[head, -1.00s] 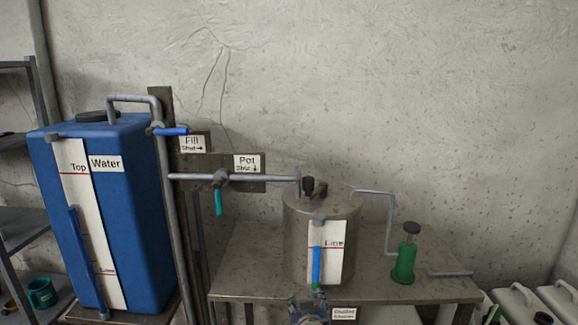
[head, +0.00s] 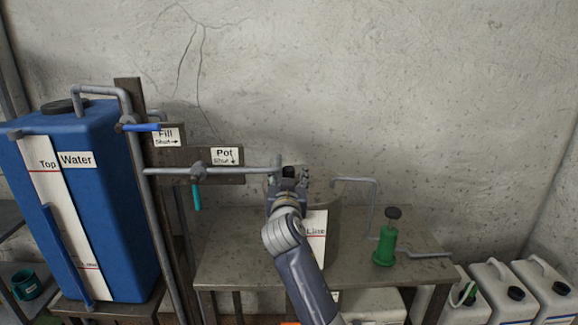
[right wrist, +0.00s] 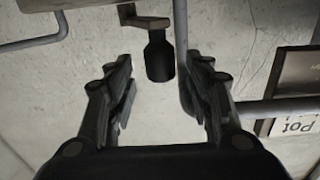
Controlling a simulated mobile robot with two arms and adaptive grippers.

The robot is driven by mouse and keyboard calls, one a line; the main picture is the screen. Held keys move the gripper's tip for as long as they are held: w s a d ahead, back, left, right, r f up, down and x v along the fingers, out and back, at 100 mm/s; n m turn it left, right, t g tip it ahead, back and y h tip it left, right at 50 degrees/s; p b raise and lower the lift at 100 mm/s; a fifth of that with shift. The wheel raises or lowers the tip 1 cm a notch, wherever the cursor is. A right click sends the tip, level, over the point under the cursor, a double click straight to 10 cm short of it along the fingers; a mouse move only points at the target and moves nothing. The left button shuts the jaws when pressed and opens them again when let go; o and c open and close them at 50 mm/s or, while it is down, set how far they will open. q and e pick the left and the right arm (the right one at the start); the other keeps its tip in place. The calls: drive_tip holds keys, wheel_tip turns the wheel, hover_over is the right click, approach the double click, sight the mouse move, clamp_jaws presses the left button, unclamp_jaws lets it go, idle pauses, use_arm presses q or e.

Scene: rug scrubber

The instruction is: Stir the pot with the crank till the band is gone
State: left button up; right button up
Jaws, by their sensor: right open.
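The metal pot (head: 333,222) stands on the table, mostly hidden behind my right arm. Its white gauge strip, marked Line (head: 316,240), shows only in part, and I cannot make out any band. My right gripper (head: 289,180) is at the pot's top, open. In the right wrist view its fingers (right wrist: 160,70) stand apart on either side of the crank's black knob (right wrist: 160,54), which hangs from a short metal arm (right wrist: 146,21) in this turned view. The knob is between the fingertips or just beyond them; I see no clear contact. My left gripper is not in view.
A blue water tank (head: 110,200) stands at left. A pipe with the Pot valve's teal handle (head: 197,197) runs to the pot from the left. A thin bent pipe (head: 376,205) and a green pump (head: 384,245) are at right. White jugs (head: 497,280) stand lower right.

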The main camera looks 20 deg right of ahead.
sight(289, 174)
drive_tip(key=shift+p+x, duration=0.4)
drive_tip(key=shift+x, duration=1.3)
clamp_jaws()
